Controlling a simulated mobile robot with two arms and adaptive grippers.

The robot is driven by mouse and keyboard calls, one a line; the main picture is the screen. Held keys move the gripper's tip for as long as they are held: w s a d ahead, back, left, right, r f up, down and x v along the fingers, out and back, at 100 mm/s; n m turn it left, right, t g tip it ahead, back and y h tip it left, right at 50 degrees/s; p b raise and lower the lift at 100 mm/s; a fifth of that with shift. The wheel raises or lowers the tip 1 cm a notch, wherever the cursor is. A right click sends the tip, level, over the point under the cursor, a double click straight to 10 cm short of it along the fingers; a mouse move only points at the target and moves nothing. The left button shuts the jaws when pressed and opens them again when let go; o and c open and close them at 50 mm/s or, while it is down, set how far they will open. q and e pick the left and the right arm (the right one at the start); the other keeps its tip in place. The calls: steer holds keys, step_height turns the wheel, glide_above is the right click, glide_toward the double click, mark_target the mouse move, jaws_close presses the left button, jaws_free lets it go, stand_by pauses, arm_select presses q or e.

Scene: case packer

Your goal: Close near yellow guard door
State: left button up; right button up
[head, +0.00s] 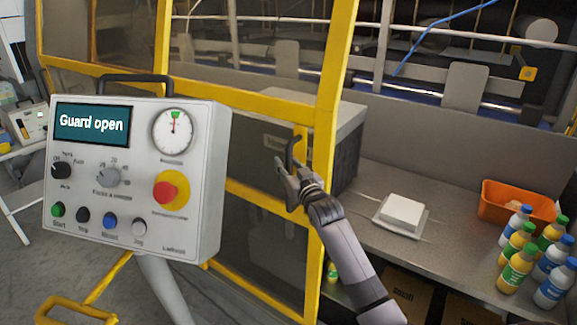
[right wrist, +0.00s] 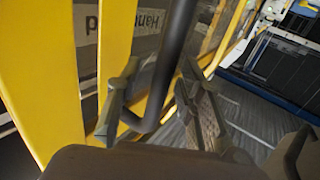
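The near yellow guard door (head: 325,120) is a yellow frame with dark see-through panels, standing behind the control box in the head view. Its frame also fills the left of the right wrist view (right wrist: 45,80). A black bar handle (right wrist: 168,75) is fixed to the frame; its upper end shows at my gripper in the head view (head: 292,150). My right gripper (head: 287,172) is at the handle. In the right wrist view its fingers (right wrist: 160,95) are apart, with the handle between them and a gap showing on the right side. My left gripper is not in view.
A grey control box (head: 135,195) with the display "Guard open" stands at the left front. Right of the door is a grey bench (head: 385,250) with a white block (head: 402,212), an orange bin (head: 510,207) and several bottles (head: 517,267).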

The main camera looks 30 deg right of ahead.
steer(key=shift+c, duration=0.6)
jaws_close()
